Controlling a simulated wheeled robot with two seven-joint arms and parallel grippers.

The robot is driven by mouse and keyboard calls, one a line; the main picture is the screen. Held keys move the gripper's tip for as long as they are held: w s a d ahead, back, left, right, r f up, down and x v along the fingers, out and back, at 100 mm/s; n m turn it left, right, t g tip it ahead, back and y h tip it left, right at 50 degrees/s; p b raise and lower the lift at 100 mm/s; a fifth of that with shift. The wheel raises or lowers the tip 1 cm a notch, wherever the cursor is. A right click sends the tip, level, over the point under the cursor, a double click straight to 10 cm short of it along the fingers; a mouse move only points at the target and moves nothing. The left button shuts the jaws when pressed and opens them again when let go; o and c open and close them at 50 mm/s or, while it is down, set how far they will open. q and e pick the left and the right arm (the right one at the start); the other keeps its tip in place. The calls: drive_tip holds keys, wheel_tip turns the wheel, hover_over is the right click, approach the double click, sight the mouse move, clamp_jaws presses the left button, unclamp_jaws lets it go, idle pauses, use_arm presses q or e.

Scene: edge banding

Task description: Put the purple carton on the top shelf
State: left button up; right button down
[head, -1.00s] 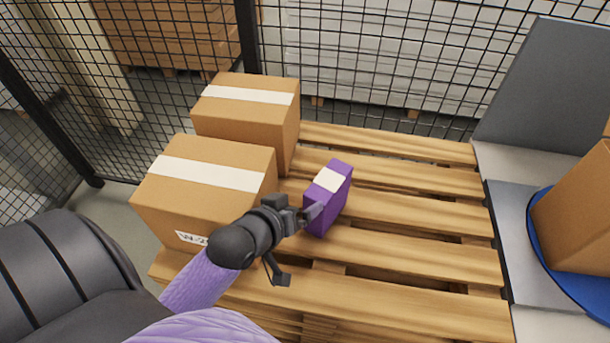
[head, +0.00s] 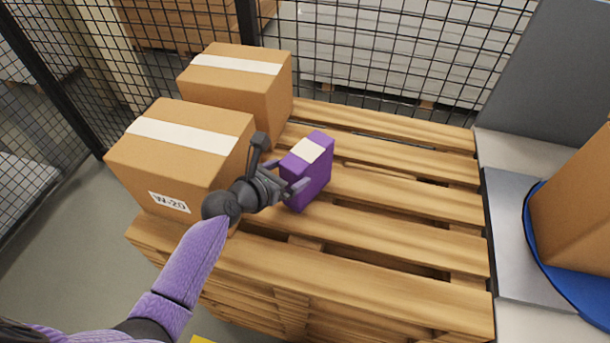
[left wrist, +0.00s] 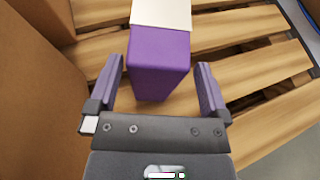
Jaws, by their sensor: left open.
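The purple carton (head: 308,172) stands upright on the wooden pallet, with a pale label over its top. My left gripper (head: 288,177) is open at its near left side, its fingers pointing at it. In the left wrist view the carton (left wrist: 160,62) lies between the two open fingers (left wrist: 160,88), with a gap visible on each side. The fingers are not closed on it. The top shelf does not show in these frames. My right gripper is not in view.
Two brown cartons stand on the pallet (head: 400,235), a near one (head: 175,155) and a far one (head: 240,85), left of the purple carton. A brown box (head: 575,215) sits on a blue round plate (head: 545,245) at right. Wire fencing (head: 400,50) closes the back.

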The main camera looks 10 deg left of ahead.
sight(312, 158)
use_arm(q)
drive_tip(key=b+x, duration=0.1)
drive_tip(key=x, duration=0.3)
drive_tip(key=shift+a+f, duration=0.1)
drive_tip(key=shift+a, duration=0.05)
clamp_jaws()
